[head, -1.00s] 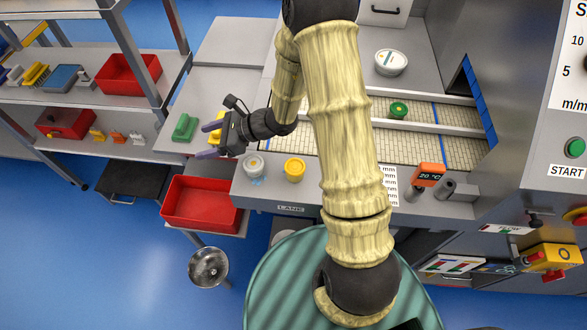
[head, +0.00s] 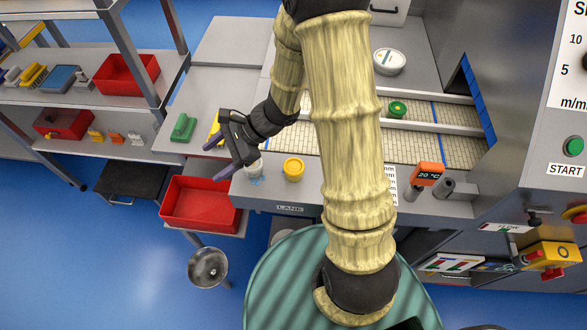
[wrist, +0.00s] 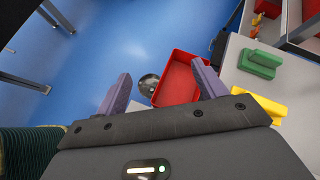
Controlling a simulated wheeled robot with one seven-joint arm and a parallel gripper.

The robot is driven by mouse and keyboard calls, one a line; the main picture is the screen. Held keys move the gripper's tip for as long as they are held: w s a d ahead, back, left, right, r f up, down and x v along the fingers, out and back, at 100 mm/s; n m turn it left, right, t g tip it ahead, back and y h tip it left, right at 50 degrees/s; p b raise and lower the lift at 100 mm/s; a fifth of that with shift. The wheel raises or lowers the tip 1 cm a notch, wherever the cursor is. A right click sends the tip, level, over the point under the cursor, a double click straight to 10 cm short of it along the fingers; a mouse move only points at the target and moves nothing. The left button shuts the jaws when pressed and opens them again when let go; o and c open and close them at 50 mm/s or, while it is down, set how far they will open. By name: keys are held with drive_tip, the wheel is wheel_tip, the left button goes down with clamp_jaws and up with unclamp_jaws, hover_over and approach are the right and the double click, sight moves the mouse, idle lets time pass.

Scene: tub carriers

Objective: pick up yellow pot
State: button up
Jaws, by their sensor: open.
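The yellow pot (head: 293,169) stands upright on the grey bench near its front edge, in the head view. It is not visible in the wrist view. My gripper (head: 218,160) is open and empty, to the left of the yellow pot and apart from it. In the wrist view, the two purple fingers of my gripper (wrist: 160,90) are spread wide with nothing between them but the floor, a metal bowl and part of a red bin behind. A white pot (head: 255,168) stands between my gripper and the yellow pot, partly hidden by my gripper.
A green block (head: 183,128) and a yellow block (head: 214,128) lie on the left bench. An orange temperature display (head: 428,174) stands to the right.

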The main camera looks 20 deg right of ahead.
drive_tip(key=s+d+n, duration=0.1)
drive_tip(key=s+d+n+g+h, duration=0.1)
drive_tip(key=s+n+h, duration=0.1)
drive_tip(key=s, duration=0.1)
drive_tip(key=shift+d+r+n, duration=0.3)
drive_tip(key=shift+d, duration=0.1)
drive_tip(key=s+d+r+n+t+h, duration=0.1)
drive_tip(key=s+d+r+n+h, duration=0.1)
drive_tip(key=d+n+h, duration=0.2)
drive_tip(key=s+d+r+n+t+h, duration=0.2)
drive_tip(key=d+r+n+h, duration=0.1)
drive_tip(key=d+n, duration=0.5)
drive_tip(key=shift+s+d+r+n+h, duration=0.15)
drive_tip(key=shift+d+r+n+h, duration=0.15)
drive_tip(key=shift+d+h, duration=0.7)
drive_tip(key=shift+d, duration=0.1)
